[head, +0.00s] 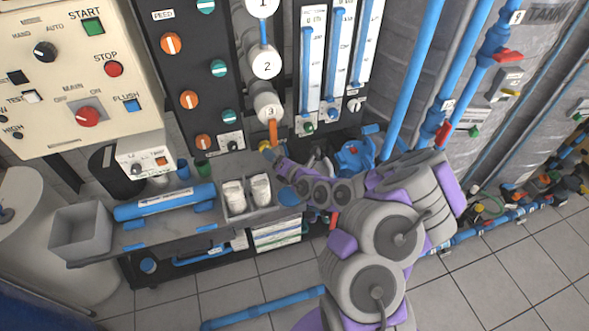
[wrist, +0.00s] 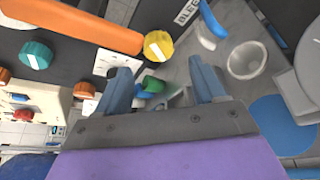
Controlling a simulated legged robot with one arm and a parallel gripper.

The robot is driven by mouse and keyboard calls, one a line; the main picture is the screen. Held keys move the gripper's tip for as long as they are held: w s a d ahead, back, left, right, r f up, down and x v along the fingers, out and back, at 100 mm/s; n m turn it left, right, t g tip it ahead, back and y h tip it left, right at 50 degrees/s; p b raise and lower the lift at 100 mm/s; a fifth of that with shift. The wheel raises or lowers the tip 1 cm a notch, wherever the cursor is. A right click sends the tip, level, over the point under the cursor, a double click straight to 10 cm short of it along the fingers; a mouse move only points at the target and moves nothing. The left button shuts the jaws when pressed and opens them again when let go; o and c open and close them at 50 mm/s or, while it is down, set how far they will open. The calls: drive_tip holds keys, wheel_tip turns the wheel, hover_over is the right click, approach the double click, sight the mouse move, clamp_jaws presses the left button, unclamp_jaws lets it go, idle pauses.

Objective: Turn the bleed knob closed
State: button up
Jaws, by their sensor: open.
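A yellow round knob (wrist: 158,45) with a pale bar across its face sits at the end of an orange handle (wrist: 100,25) in the wrist view. A partly cut-off label beginning "BLEE" (wrist: 187,12) shows on the dark panel just right of it, so it is likely the bleed knob. My gripper (wrist: 163,62) is open and empty, its two fingers apart and pointing toward the panel. The yellow knob lies ahead of the gap between the fingertips, with no contact visible. In the head view my gripper (head: 272,155) is near the orange handle (head: 273,133), and its fingers are hard to make out.
A white cup (wrist: 247,60) stands to the right. In the head view, flow meters (head: 311,70) and blue pipes (head: 410,75) rise beside the arm. A grey bin (head: 82,232) is at left.

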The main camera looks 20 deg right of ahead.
drive_tip(key=p+v, duration=0.7)
drive_tip(key=v, duration=0.3)
drive_tip(key=shift+s+d, duration=0.2)
idle(0.3)
